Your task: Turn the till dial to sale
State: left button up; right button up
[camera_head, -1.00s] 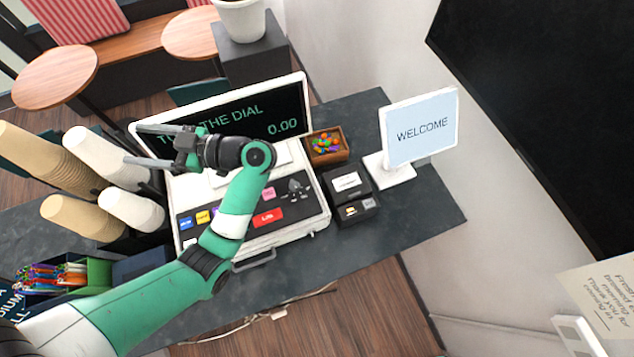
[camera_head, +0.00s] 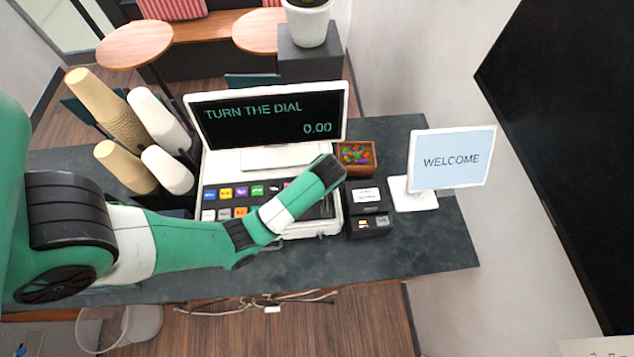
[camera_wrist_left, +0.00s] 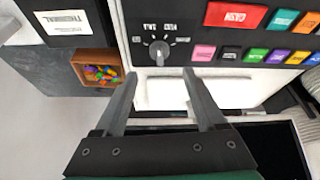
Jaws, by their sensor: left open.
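The till (camera_head: 265,220) stands on the dark counter, and its screen (camera_head: 265,115) reads "TURN THE DIAL" and 0.00. My left arm reaches over the keys and hides the dial and the left gripper in the head view. In the left wrist view the grey dial (camera_wrist_left: 158,50) sits on the black panel with small upside-down labels around its far side; its exact setting is too small to tell. My left gripper (camera_wrist_left: 160,76) is open and empty, its fingertips just short of the dial, one toward each side. My right gripper is out of view.
Stacked cups (camera_head: 110,110) stand left. Coloured keys (camera_wrist_left: 235,17) lie beside the dial. The front counter strip is clear.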

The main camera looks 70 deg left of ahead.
pick_arm(q)
jog(key=x, duration=0.7)
jog(key=shift+a+f, duration=0.1)
jog(key=shift+f, duration=0.15)
grip_shut()
